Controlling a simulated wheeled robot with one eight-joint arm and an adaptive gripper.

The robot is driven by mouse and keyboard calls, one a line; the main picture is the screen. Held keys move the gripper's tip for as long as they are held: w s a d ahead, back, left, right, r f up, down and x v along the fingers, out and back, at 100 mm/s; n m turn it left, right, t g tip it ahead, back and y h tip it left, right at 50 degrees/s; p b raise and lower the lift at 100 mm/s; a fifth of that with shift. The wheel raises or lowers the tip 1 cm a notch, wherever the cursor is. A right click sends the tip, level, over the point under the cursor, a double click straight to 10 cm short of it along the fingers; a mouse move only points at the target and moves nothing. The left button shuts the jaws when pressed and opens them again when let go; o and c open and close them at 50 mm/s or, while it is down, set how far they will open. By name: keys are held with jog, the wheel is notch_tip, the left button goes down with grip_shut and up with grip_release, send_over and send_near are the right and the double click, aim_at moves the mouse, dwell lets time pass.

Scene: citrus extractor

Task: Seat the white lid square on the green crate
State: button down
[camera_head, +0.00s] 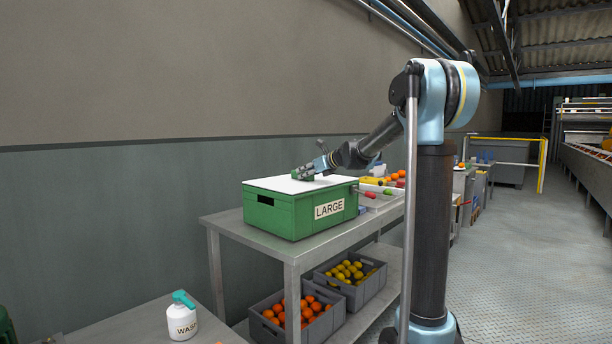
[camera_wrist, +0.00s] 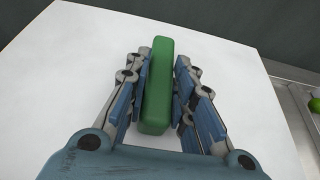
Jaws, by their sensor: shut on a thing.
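The green crate (camera_head: 275,217) with a "LARGE" label stands on the metal table. The white lid (camera_head: 284,185) lies on top of the crate; in the head view it looks close to level and roughly in line with the rim. I cannot tell whether every edge is fully down. The lid fills most of the wrist view (camera_wrist: 70,75). A green block-like handle (camera_wrist: 158,85) stands on the lid. My gripper (camera_head: 308,172) is shut on this handle, with a finger on each side of it (camera_wrist: 160,80). The crate is hidden under the lid in the wrist view.
The metal table (camera_head: 283,248) has a lower shelf with crates of oranges (camera_head: 290,315) and lemons (camera_head: 350,272). A tray with fruit (camera_head: 378,197) stands right of the crate. A white spray bottle (camera_head: 182,318) stands on the nearer table. The wall is behind.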

jog(key=shift+f, duration=0.1)
jog(key=c, duration=1.3)
grip_release()
notch_tip(320, 180, up, 4)
send_over(326, 184)
jog(key=shift+w+d+r, duration=0.1)
jog(key=shift+w+r, duration=0.05)
jog(key=shift+r, duration=0.05)
